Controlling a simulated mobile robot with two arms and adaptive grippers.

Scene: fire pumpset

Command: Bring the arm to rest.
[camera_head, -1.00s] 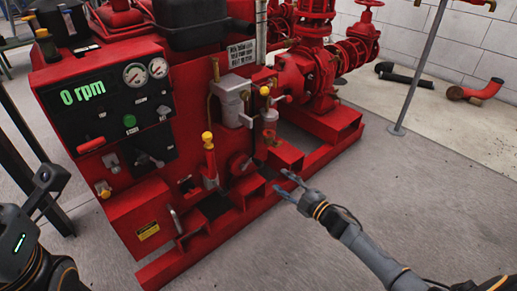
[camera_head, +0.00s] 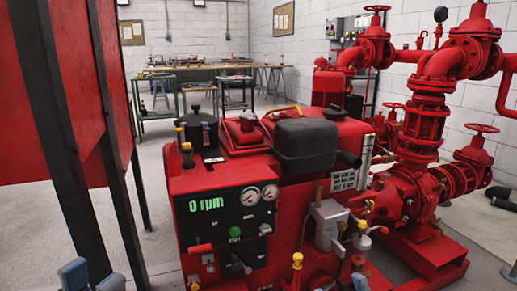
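My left gripper (camera_head: 92,278) shows only as two grey-blue fingertips at the bottom left edge. They stand apart with nothing seen between them. What seems to be a fingertip of my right gripper (camera_head: 360,284) shows at the bottom edge, in front of the pumpset's lower fittings. The rest of both hands and both arms is below the picture.
A red tank or panel (camera_head: 48,95) on black posts stands close on the left. Red pipes and valves (camera_head: 425,110) fill the right. Workbenches (camera_head: 215,68) stand at the back. Grey floor is clear between posts and pumpset.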

